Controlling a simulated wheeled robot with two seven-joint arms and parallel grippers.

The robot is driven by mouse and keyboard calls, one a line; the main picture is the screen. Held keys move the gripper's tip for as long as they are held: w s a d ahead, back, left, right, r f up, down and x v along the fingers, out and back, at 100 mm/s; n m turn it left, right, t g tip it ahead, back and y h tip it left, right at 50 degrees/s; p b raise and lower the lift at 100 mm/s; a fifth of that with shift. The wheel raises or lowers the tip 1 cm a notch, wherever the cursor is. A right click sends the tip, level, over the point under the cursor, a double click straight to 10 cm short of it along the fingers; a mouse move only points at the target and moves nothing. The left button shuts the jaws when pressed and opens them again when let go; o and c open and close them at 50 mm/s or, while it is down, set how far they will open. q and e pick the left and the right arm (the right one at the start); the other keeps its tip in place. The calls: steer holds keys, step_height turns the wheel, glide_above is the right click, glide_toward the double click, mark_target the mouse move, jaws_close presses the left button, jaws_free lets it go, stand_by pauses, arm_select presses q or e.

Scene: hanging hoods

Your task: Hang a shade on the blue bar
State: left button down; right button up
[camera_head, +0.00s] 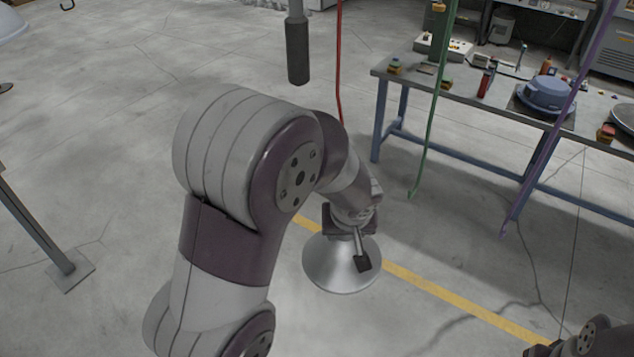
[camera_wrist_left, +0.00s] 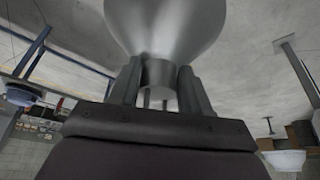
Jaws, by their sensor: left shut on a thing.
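My left gripper (camera_head: 350,240) is shut on the narrow neck of a silver, bell-shaped shade (camera_head: 335,277). The shade hangs wide side down above the floor, apart from every bar. In the left wrist view the two fingers (camera_wrist_left: 159,80) clasp the shade's neck (camera_wrist_left: 158,73) from both sides. A violet-blue bar (camera_head: 566,120) hangs at the right, with its lower end in front of the workbench; it is the bluest hanging bar in view. My right arm shows only at the bottom right corner, and its gripper cannot be made out.
A green bar (camera_head: 437,110) and a red bar (camera_head: 339,70) hang between the shade and the violet-blue bar or behind my arm. A grey rod with a dark end (camera_head: 297,52) hangs above my arm. A blue-legged workbench (camera_head: 480,112) holds tools. The floor (camera_head: 440,240) right of the shade is clear.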

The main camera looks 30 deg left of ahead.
arm_select(q)
steer(key=s+a+r+n+p, duration=0.4)
steer(key=s+a+r, duration=0.2)
steer(key=s+r, duration=0.35)
steer(key=w+p, duration=0.1)
steer(key=w, duration=0.7)
steer(key=shift+w+d+g+y, duration=0.15)
steer(key=shift+d+g+y, duration=0.15)
steer(key=shift+g+y, duration=0.1)
arm_select(e)
step_height(320, 180, up, 8)
steer(key=shift+s+a, duration=0.25)
steer(key=shift+a, duration=0.1)
arm_select(q)
steer(key=shift+d, duration=0.1)
arm_select(e)
steer(key=shift+f, duration=0.15)
